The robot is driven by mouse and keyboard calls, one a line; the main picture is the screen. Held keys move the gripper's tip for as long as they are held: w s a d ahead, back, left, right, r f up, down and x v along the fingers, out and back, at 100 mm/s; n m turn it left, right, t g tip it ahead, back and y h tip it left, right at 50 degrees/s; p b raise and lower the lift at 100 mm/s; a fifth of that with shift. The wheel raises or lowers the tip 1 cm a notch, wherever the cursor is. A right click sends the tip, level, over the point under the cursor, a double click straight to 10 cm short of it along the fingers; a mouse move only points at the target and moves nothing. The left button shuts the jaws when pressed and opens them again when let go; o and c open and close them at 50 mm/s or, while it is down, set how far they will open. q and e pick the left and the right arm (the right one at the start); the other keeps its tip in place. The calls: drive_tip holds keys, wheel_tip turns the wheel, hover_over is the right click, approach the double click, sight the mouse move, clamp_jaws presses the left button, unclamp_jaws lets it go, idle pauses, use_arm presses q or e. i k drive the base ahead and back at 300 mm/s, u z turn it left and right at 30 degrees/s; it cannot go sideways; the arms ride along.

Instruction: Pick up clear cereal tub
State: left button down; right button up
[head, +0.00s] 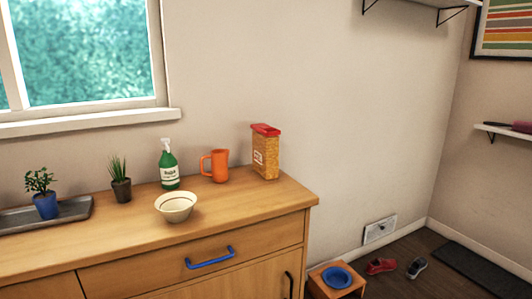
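The clear cereal tub (265,157) stands upright on the wooden counter, near its right end and close to the wall. It is filled with yellow-orange cereal, has a pale label on its front and a red lid on top. Nothing blocks it from view. Neither of my grippers shows in the head view.
An orange pitcher (219,166) stands just left of the tub. The counter (240,205) is clear in front of the tub.

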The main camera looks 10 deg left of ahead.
sight(265, 139)
drive_tip(key=u, duration=0.1)
drive_tip(key=i, duration=0.8)
drive_tip(key=z, duration=1.75)
drive_tip(key=i, duration=1.75)
drive_tip(key=u, duration=0.45)
